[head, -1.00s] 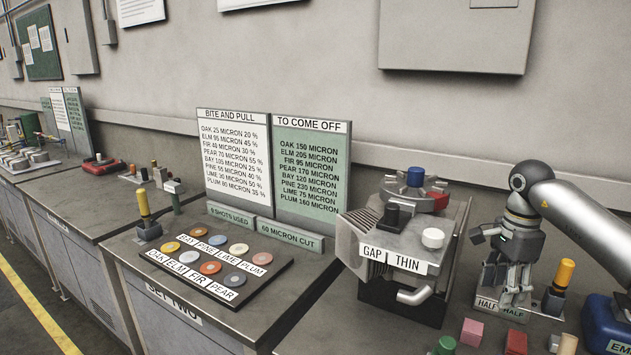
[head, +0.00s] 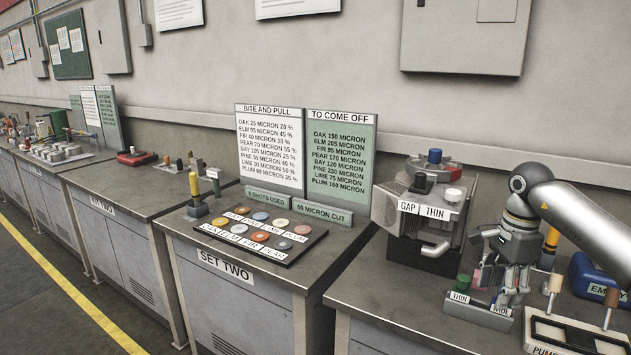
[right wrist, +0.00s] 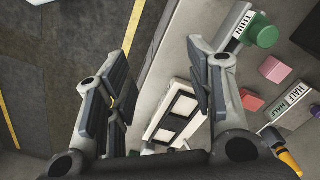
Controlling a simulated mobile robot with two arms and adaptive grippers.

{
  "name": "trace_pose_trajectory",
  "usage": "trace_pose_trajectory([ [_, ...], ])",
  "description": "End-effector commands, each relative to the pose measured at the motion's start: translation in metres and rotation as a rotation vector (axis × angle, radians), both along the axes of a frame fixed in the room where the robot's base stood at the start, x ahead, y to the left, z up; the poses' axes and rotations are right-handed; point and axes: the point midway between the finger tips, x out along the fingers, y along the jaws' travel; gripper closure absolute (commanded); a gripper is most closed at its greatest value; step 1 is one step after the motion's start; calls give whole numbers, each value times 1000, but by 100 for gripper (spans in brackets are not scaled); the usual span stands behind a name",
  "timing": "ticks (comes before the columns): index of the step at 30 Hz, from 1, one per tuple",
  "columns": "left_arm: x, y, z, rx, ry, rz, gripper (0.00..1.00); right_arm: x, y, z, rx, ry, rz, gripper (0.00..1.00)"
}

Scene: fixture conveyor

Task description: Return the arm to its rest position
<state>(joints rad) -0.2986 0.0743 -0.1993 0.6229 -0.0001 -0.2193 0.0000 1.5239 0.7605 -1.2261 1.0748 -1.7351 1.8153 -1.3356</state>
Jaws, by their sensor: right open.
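My right arm comes in from the right in the head view. A green knob (right wrist: 262,32) lies beside the THIN label, right of the fingers. I cannot tell the exact height of the gripper over the bench. My left gripper is out of view.
The machine labelled GAP and THIN (head: 428,206) stands left of the arm. A white panel with wooden handles (head: 578,335) is in front, a blue container (head: 592,280) to the right. The dark button board (head: 262,236) lies further left. The floor left of the benches is clear.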

Motion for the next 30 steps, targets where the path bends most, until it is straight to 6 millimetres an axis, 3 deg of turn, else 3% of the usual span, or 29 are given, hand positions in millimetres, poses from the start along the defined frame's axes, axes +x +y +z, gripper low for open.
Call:
trace_pose_trajectory([
  [5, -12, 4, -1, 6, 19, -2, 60, 8, 32, -29, 111, 2, -26, 51],
  [11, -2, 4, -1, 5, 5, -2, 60, 16, 75, -63, 276, 10, -92, 51],
  [17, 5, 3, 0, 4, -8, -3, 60, 22, 133, -105, 509, 45, -224, 51],
  [24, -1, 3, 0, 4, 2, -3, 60, 29, 222, -171, 957, 196, -637, 51],
  [27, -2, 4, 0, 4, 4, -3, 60, 33, 244, -200, 1138, 292, -891, 51],
  [30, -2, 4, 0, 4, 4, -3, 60, 35, 251, -234, 1286, 397, -1176, 51],
])
